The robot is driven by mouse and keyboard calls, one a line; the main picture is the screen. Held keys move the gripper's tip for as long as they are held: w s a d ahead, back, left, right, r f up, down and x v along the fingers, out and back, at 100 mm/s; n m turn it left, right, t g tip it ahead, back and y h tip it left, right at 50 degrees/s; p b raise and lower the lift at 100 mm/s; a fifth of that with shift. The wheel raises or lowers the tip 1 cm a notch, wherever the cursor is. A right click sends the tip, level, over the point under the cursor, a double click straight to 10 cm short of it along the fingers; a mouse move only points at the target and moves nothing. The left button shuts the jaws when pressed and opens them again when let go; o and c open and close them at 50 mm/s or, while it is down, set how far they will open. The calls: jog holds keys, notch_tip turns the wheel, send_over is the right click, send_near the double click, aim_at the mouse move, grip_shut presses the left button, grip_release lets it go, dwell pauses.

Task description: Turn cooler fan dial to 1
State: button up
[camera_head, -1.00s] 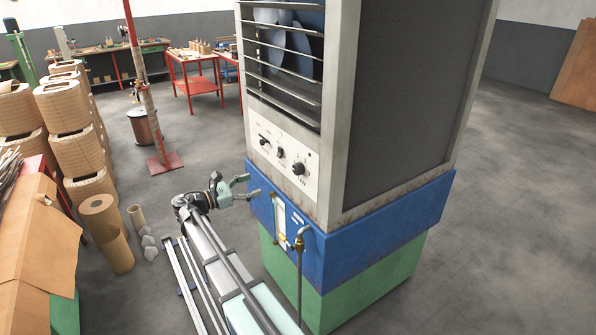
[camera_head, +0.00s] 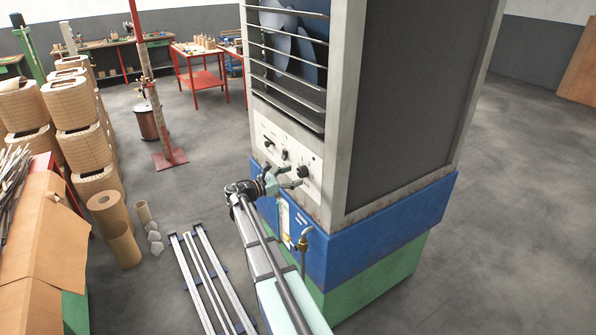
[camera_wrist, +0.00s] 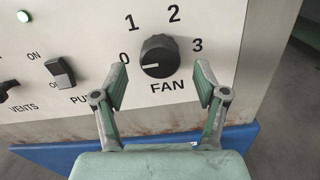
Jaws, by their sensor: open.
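The fan dial (camera_wrist: 160,56) is a round black knob on the cooler's white control panel (camera_wrist: 100,25). The numbers 0, 1, 2 and 3 run around it, with FAN printed below. Its pale pointer mark lies on the left side, toward the 0. In the head view the dial (camera_head: 303,171) sits at the panel's right. My gripper (camera_wrist: 160,84) is open. Its two fingertips stand on either side of the dial's lower part in the wrist view, with a gap on each side. I cannot tell how far the tips are from the panel. In the head view my gripper (camera_head: 282,176) is in front of the panel.
Left of the dial are a pump switch (camera_wrist: 60,72) and a vents knob (camera_wrist: 6,88).

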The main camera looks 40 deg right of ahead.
jog(key=shift+s+d, duration=0.15)
jog(key=shift+d, duration=1.15)
jog(key=c, duration=1.1)
jog(key=shift+c, duration=0.2)
